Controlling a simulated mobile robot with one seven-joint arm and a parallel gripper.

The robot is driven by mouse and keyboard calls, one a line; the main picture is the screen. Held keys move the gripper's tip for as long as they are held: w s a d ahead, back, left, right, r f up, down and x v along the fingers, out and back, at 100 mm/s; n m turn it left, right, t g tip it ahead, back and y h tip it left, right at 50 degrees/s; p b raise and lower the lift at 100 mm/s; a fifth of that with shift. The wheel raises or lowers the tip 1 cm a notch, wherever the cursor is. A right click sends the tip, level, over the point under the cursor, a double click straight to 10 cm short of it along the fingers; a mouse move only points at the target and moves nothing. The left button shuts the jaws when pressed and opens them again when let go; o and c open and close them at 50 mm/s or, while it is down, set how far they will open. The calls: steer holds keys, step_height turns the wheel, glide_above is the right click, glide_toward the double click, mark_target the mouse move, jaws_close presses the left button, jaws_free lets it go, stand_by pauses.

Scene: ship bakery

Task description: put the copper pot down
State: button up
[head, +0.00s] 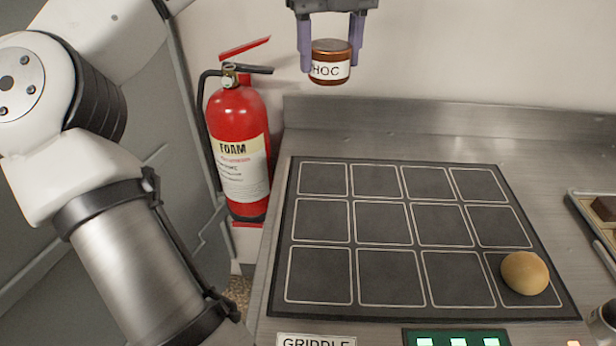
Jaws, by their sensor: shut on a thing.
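My gripper (331,50) is at the top of the head view, pointing down. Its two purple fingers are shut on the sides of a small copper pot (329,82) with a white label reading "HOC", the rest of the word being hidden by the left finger. The pot is upright and held in the air, above and behind the griddle mat, in front of the pale wall. It touches no surface below it.
A dark griddle (452,268) with several outlined squares lies on the steel counter (420,146). A round bun (524,273) sits in its front right square; the other squares are empty. A tray (590,222) with dark pieces is at the right edge. A red fire extinguisher (238,130) stands left.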

steer(key=shift+a+f, duration=0.1)
step_height(320, 180, down, 20)
steer(key=shift+r+p, duration=0.15)
steer(key=shift+p, duration=0.35)
steer(key=shift+f, duration=0.2)
steer(key=o, duration=1.1)
steer(key=shift+r, duration=0.1)
step_height(320, 180, up, 12)
steer(key=shift+r+b, duration=0.15)
steer(key=shift+b, duration=0.3)
